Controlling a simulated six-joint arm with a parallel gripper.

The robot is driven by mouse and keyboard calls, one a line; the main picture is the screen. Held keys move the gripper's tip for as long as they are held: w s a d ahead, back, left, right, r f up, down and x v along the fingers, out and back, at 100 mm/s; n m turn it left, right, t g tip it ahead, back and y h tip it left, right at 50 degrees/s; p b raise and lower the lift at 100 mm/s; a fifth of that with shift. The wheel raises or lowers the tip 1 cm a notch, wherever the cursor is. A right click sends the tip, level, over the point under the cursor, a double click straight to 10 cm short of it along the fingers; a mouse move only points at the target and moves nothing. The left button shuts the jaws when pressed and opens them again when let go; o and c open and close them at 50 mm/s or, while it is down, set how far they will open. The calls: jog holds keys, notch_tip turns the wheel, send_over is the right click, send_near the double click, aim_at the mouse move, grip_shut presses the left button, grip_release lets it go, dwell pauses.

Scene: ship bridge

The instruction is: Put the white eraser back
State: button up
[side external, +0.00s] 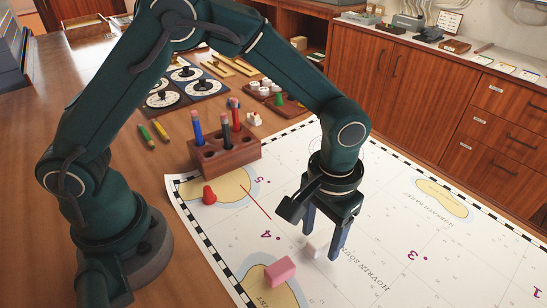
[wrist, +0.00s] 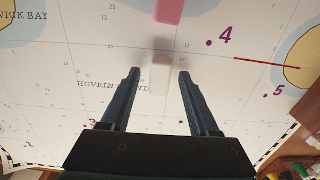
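The white eraser (side external: 311,249) is a small pale block at the chart, between my gripper's fingers or just beyond them. In the wrist view the eraser (wrist: 160,76) shows pale against the paper between the two fingertips, with a gap on each side. My gripper (side external: 322,244) points down over the chart, its fingers apart. In the wrist view my gripper (wrist: 159,74) is open, and neither finger appears to touch the eraser. I cannot tell whether the eraser lies flat.
A pink block (side external: 280,271) lies on the chart (side external: 385,225) close to the eraser. A wooden holder (side external: 226,157) with several pencils stands at the chart's far left edge, near a red piece (side external: 209,195). Instrument dials and small trays lie behind. The chart's right side is clear.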

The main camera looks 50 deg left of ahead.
aim_at(321, 239)
jog(key=shift+r, duration=0.1)
notch_tip(321, 239, up, 11)
jog(key=s+a+r+t, duration=0.35)
jog(key=a+r, duration=0.25)
jog(key=a, duration=0.2)
jog(key=s+a+f+t, duration=0.2)
jog(key=s+a, duration=0.4)
jog(key=s, duration=0.1)
jog(key=shift+a+f, duration=0.25)
jog(key=shift+a, duration=0.1)
dwell(0.6)
